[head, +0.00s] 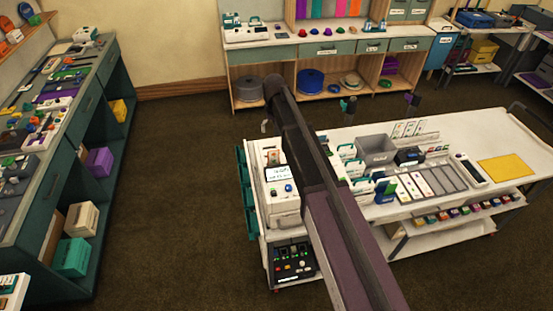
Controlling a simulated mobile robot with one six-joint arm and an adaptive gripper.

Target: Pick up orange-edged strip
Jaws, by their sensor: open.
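I cannot make out an orange edge on any strip at this size. Several narrow strips lie side by side on the white cart top (470,133), right of the middle. Some are pale with small marks, such as the pale strip (407,188), and some are plain grey, such as the grey strip (454,177). Small upright cards (408,129) stand behind them. My arm crosses the picture from the bottom up to the upper middle and covers part of the cart's left side. I cannot make out my gripper or its fingers.
A grey bin (376,149) and a yellow mat (506,170) are on the cart. A white device with a screen (281,185) stands at its left end. A cluttered green bench (55,110) is at left, a wall counter (320,35) behind. The brown floor between is clear.

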